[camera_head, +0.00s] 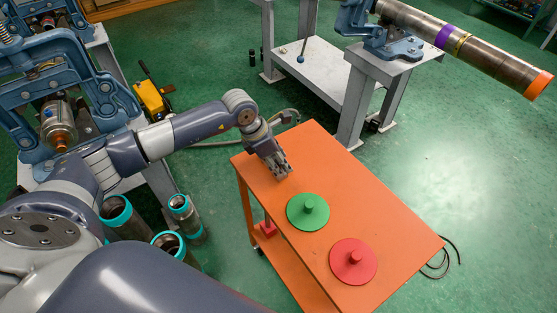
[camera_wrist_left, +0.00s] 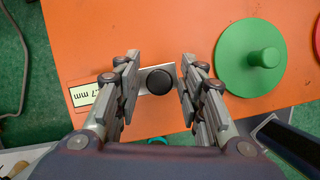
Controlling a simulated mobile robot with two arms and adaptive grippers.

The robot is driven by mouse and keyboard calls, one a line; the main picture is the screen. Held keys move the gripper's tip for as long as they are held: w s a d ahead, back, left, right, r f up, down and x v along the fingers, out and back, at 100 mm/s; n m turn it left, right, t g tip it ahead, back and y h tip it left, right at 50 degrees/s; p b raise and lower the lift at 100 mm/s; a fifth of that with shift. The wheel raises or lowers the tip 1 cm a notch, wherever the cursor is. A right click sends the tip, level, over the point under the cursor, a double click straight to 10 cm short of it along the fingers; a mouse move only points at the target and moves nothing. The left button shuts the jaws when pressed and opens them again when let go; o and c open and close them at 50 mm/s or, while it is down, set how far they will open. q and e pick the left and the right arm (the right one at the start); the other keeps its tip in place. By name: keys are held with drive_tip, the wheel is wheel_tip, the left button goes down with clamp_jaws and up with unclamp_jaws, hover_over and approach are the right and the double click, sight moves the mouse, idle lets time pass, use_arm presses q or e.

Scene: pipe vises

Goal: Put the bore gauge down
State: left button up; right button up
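The bore gauge (camera_wrist_left: 160,80) shows in the left wrist view as a round black top over a grey piece, with a pale readout plate (camera_wrist_left: 84,95) beside it ending in "7 mm". It appears to stand on the orange table top. My left gripper (camera_wrist_left: 159,88) has its fingers on both sides of the black top, with a narrow gap visible on each side. In the head view the left gripper (camera_head: 283,172) is low over the far left part of the table, and its fingers hide the gauge. My right gripper is not in view.
The orange table (camera_head: 395,246) carries a green knobbed disc (camera_head: 308,212) and a red knobbed disc (camera_head: 354,262). Pipe pieces with teal rims (camera_head: 186,217) stand left of it. A vise holding a long pipe (camera_head: 485,55) is at the back right. The table's right end is clear.

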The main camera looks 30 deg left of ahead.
use_arm(q)
drive_tip(key=shift+r, duration=0.15)
drive_tip(key=shift+a+r, duration=0.15)
drive_tip(key=shift+r, duration=0.1)
drive_tip(key=b+v, duration=0.2)
drive_tip(key=v, duration=0.9)
drive_tip(key=shift+s+b, duration=0.15)
drive_tip(key=shift+b, duration=0.15)
drive_tip(key=shift+r, duration=0.1)
